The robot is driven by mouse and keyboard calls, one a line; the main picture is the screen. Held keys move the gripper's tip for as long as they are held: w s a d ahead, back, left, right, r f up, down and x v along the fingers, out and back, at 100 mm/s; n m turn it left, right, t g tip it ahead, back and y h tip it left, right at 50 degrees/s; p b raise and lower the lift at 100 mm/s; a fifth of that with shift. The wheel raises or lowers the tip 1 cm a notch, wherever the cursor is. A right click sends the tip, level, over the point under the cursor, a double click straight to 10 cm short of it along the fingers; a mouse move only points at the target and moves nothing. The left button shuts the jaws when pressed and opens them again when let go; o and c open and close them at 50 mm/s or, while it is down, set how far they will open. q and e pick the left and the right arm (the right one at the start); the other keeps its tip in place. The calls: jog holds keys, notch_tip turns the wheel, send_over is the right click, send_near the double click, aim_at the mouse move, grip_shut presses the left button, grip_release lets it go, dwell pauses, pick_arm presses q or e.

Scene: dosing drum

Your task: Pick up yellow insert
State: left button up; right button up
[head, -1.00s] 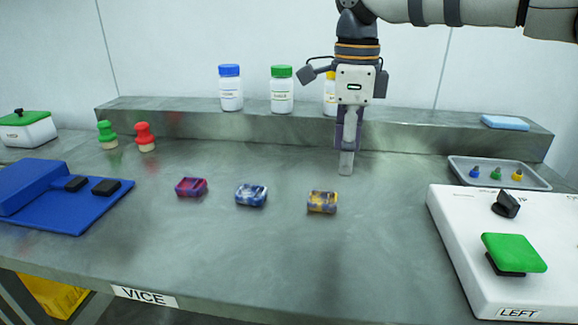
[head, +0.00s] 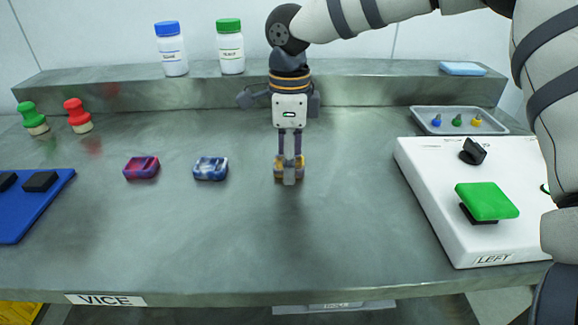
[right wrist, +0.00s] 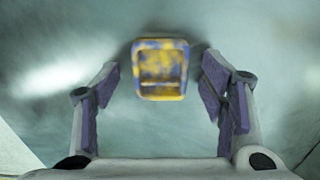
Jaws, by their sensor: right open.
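The yellow insert is a small block mottled yellow and blue with a recess in its top. In the head view the yellow insert (head: 279,172) sits on the grey bench, partly hidden behind my right gripper (head: 289,176). In the right wrist view the insert (right wrist: 161,70) lies beyond and between the spread fingers of the right gripper (right wrist: 168,88), with clear gaps on both sides. The right gripper points down, open and empty. My left gripper is out of view.
A blue-white insert (head: 210,168) and a red-purple insert (head: 141,167) lie to the left. A white box with a green button (head: 487,201) and a grey tray (head: 420,118) stand right. A raised ledge (head: 370,92) runs behind. The bench in front is clear.

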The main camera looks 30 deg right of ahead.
jog(key=c, duration=1.2)
jog(key=shift+r, duration=0.15)
